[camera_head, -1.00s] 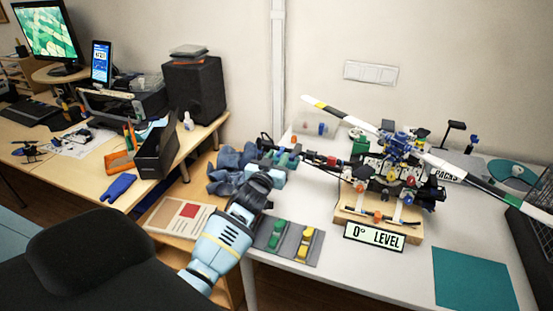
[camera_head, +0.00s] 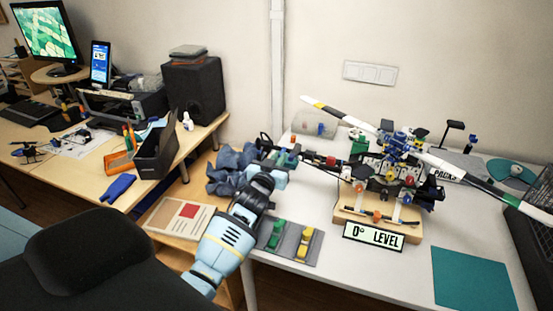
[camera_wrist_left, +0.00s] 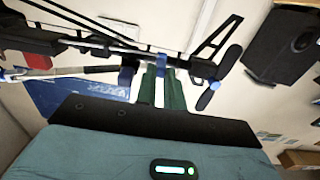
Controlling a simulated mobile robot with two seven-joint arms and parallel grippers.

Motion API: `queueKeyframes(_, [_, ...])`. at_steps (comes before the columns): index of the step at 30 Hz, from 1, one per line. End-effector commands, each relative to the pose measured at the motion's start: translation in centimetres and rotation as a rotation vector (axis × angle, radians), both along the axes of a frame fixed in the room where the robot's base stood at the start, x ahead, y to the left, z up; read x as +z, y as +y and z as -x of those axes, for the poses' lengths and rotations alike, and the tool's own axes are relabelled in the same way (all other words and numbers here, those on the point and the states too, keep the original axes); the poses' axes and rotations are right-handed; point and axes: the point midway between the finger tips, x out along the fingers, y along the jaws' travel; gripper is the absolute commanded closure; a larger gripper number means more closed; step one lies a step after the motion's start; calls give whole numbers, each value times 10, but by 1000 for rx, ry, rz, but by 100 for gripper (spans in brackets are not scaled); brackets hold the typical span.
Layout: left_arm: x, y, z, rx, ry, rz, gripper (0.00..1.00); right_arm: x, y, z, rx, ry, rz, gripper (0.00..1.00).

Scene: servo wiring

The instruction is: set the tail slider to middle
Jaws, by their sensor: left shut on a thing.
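The model helicopter (camera_head: 397,143) stands on a wooden base on the white table, with its tail boom (camera_head: 322,160) reaching left. My left gripper (camera_head: 287,158) is at the tail end of the boom. In the left wrist view, its two green fingers (camera_wrist_left: 161,88) are closed around a small blue piece (camera_wrist_left: 161,64) on the tail rods, which looks like the tail slider. The fingers hide part of it, and I cannot read its position along the boom. My right gripper is not in view.
A sign reading "0° LEVEL" (camera_head: 374,236) stands before the base. Dark blue cloth (camera_head: 227,172) lies beside the gripper. A teal mat (camera_head: 472,280) lies front right.

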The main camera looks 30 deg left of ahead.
Motion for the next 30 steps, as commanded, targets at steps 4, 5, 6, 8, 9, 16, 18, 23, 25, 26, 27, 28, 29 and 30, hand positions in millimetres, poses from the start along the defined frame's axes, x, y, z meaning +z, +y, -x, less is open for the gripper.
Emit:
queueKeyframes(4, [0,0,0,0,1,-1,84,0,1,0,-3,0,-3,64])
queueKeyframes(5, [0,0,0,0,1,-1,80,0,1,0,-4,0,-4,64])
queueKeyframes(6, [0,0,0,0,1,-1,74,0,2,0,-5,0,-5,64])
queueKeyframes(8, [0,0,0,1,1,-1,67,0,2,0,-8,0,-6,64])
queueKeyframes(9, [0,0,0,0,1,-1,67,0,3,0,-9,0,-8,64])
queueKeyframes(16, [0,0,0,0,1,-2,67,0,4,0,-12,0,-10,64])
queueKeyframes(18, [-1,2,1,0,2,-4,67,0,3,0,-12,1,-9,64])
queueKeyframes(23, [-1,4,12,-1,2,-1,67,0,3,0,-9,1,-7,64])
queueKeyframes(25, [-1,2,23,-1,1,-2,67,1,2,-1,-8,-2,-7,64])
queueKeyframes(26, [0,1,27,-1,0,-1,67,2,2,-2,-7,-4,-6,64])
queueKeyframes(27, [0,-1,34,-1,0,0,67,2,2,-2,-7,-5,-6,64])
queueKeyframes(28, [-1,-2,39,0,1,0,67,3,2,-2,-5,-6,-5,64])
queueKeyframes(29, [0,-3,44,0,1,1,67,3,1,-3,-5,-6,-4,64])
queueKeyframes(30, [-1,-5,51,0,1,0,67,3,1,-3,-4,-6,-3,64])
